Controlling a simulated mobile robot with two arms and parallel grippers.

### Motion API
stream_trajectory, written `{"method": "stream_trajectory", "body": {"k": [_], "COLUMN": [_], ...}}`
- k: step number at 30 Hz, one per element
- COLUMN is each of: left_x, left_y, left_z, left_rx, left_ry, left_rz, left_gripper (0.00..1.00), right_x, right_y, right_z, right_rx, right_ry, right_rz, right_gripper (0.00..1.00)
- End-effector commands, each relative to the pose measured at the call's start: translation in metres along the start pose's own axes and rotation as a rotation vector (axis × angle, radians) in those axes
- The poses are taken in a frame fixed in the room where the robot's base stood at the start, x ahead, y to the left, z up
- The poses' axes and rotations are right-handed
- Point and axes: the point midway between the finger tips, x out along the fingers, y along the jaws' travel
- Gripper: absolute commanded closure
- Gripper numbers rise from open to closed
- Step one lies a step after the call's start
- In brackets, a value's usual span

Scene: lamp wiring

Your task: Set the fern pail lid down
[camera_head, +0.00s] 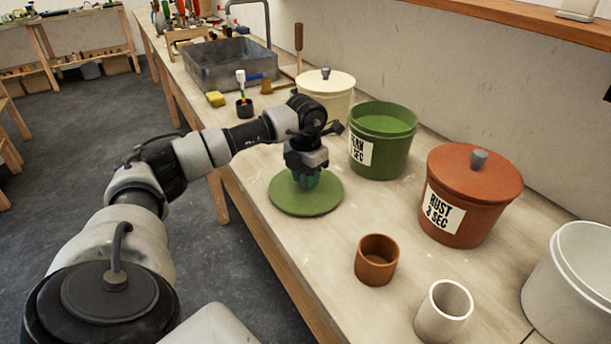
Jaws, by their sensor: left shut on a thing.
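The fern pail lid (290,203) is a flat green disc with a knob in its middle. It lies at or just above the bench top, near the front edge; I cannot tell whether it touches. My left gripper (305,181) comes down over the lid from above and is shut on its knob, which the fingers mostly hide. The green fern pail (396,138) stands open behind and to the right of the lid, with a white label partly reading "SEC". My right gripper is not in view.
A lidded rust pail (469,197) stands to the right. A small brown cup (377,260) and a white cup (443,311) stand in front, with a white pail (573,290) at the right edge. A cream lidded pail (336,98), a brush in a holder (243,105) and a sink (218,64) are farther back.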

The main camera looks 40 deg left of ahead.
Motion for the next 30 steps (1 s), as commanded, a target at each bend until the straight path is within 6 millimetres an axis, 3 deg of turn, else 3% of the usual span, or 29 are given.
{"method": "stream_trajectory", "body": {"k": [5,6,10,22,30], "left_x": [0.004,0.003,0.003,-0.007,-0.061], "left_y": [0.0,0.0,0.0,0.0,0.0], "left_z": [0.0,0.0,0.0,0.001,0.001], "left_rx": [0.0,0.0,0.0,0.0,0.0], "left_ry": [0.0,0.0,0.0,-0.003,-0.006], "left_rz": [0.0,0.0,0.0,0.0,0.0], "left_gripper": [0.94,0.65,0.45,0.44,0.44], "right_x": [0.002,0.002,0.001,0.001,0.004], "right_y": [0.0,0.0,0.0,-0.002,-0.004], "right_z": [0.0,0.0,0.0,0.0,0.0], "right_rx": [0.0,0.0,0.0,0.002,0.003], "right_ry": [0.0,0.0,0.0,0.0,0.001], "right_rz": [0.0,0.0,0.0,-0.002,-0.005], "right_gripper": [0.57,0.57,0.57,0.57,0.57]}}
